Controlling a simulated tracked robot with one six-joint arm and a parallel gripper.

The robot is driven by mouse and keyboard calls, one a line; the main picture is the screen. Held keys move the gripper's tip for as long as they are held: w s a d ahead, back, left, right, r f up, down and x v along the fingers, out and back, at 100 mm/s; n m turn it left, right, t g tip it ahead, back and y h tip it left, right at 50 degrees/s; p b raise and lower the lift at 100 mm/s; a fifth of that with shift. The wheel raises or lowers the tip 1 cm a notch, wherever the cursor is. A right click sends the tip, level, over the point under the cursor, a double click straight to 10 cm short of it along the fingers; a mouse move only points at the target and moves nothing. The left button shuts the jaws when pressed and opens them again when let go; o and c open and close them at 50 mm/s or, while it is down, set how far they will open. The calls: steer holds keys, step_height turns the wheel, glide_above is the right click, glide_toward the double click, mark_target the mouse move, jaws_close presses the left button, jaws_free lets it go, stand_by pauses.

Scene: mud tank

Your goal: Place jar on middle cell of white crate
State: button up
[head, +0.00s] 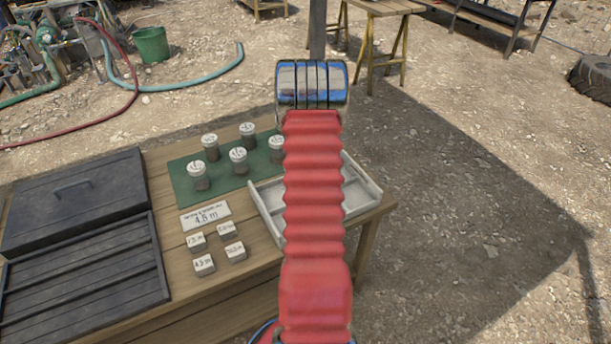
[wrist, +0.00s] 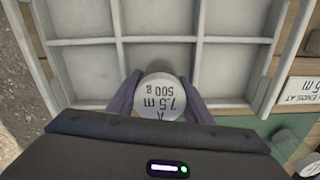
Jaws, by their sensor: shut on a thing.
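My gripper (wrist: 160,92) is shut on a jar (wrist: 164,103) in the wrist view. The white crate (wrist: 157,40) lies below, split by thin dividers into several cells. The jar shows in the middle column, just nearer than a cross divider. I cannot tell how high it is above the crate floor. In the head view my red arm covers the crate's middle, and the crate's right part (head: 362,194) shows beside it. The gripper and held jar are hidden there.
Several lidded jars (head: 238,160) stand on a green mat (head: 183,180) left of the crate. A card (head: 205,216) and several small labelled blocks (head: 204,265) lie nearer. A dark slatted case (head: 80,275) fills the table's left. The table ends just right of the crate.

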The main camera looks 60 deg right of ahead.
steer(key=o, duration=1.5)
steer(key=shift+c, duration=0.2)
step_height(320, 180, up, 12)
stand_by(0.4)
